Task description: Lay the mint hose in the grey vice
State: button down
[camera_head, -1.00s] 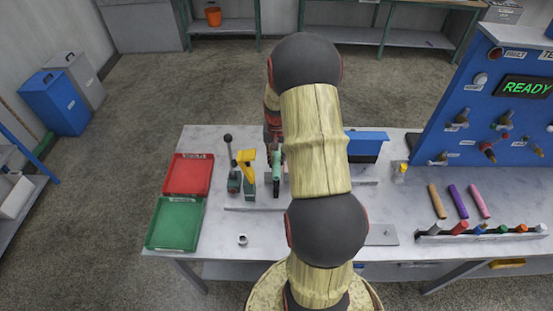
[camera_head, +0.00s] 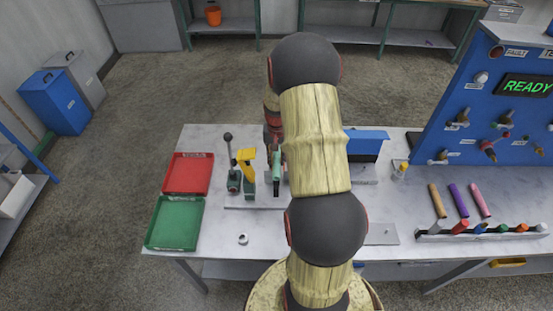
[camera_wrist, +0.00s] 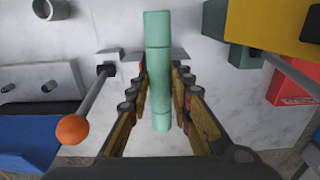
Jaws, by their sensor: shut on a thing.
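The mint hose (camera_wrist: 158,60) stretches along the middle of the wrist view, between the fingers of my gripper (camera_wrist: 159,72), which is shut on it. The hose also shows in the head view (camera_head: 277,181), just left of my arm. The grey vice (camera_wrist: 110,56) appears as pale jaw pieces on both sides of the hose, with a rod ending in an orange ball at its left. The hose lines up with the gap between these jaws. I cannot tell whether it rests in the gap or hangs above it. My arm hides much of this spot in the head view.
Red (camera_head: 188,174) and green (camera_head: 175,223) trays lie farther left. A blue-topped holder (camera_head: 367,137) and blue panel (camera_head: 490,95) are at the right.

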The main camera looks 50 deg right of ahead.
aim_at(276, 160)
jog(key=shift+f+b, duration=0.8)
jog(key=shift+f, duration=0.6)
jog(key=c, duration=1.5)
grip_release()
jog(key=shift+c, duration=0.2)
jog(key=shift+o, duration=0.2)
notch_tip(276, 160, up, 12)
jog(key=shift+f, duration=0.1)
